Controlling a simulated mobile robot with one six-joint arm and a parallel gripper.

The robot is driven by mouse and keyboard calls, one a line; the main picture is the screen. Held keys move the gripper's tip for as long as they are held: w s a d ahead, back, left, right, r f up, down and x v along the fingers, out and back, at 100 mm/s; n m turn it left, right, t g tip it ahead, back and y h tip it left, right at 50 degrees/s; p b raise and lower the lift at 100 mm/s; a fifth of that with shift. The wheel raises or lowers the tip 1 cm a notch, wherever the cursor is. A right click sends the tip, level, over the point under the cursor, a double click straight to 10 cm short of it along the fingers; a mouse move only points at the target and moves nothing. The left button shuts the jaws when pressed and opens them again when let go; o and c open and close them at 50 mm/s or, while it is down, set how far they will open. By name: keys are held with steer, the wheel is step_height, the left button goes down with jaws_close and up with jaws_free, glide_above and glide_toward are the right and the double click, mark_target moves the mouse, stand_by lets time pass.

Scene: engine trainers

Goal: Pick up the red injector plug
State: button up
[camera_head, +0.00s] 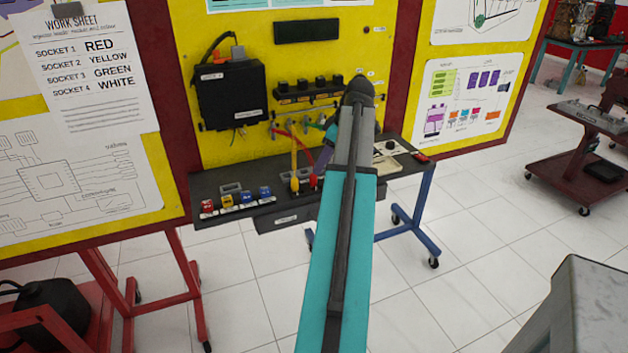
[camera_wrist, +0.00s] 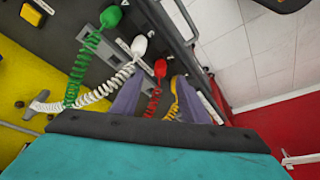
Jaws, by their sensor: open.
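The red injector plug (camera_wrist: 160,68) shows in the wrist view with a red coiled cable. It stands on the bench, and in the head view it is a small red piece (camera_head: 313,181) just left of my arm. My gripper (camera_wrist: 159,83) is open, with its two purple fingers apart. In the wrist view the plug appears between and just past the fingertips, with its cable running between the fingers. I cannot tell whether a finger touches it. In the head view my arm hides most of the gripper; one purple finger (camera_head: 323,157) shows.
A white plug (camera_wrist: 138,47) and a green plug (camera_wrist: 110,17) stand to the left in the wrist view. A yellow cable (camera_wrist: 174,96) lies close by the right finger. Several coloured connectors (camera_head: 227,202) line the bench's (camera_head: 205,184) left front.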

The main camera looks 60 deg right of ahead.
mark_target(315, 176)
steer(key=shift+x, duration=0.75)
steer(key=shift+f, duration=0.1)
steer(key=shift+p+x, duration=0.8)
steer(key=shift+x, duration=1.75)
steer(key=shift+a, duration=0.1)
jaws_close()
steer(key=shift+r, duration=0.2)
steer(key=shift+w+r+b, duration=0.1)
steer(key=shift+r+b, duration=0.45)
steer(key=shift+r, duration=1)
steer(key=s+a+r+b, duration=0.1)
steer(key=s+a, duration=0.3)
steer(key=s, duration=1.1)
steer(key=shift+s+r+b, duration=0.3)
steer(key=shift+r+b, duration=0.05)
steer(key=shift+b, duration=0.55)
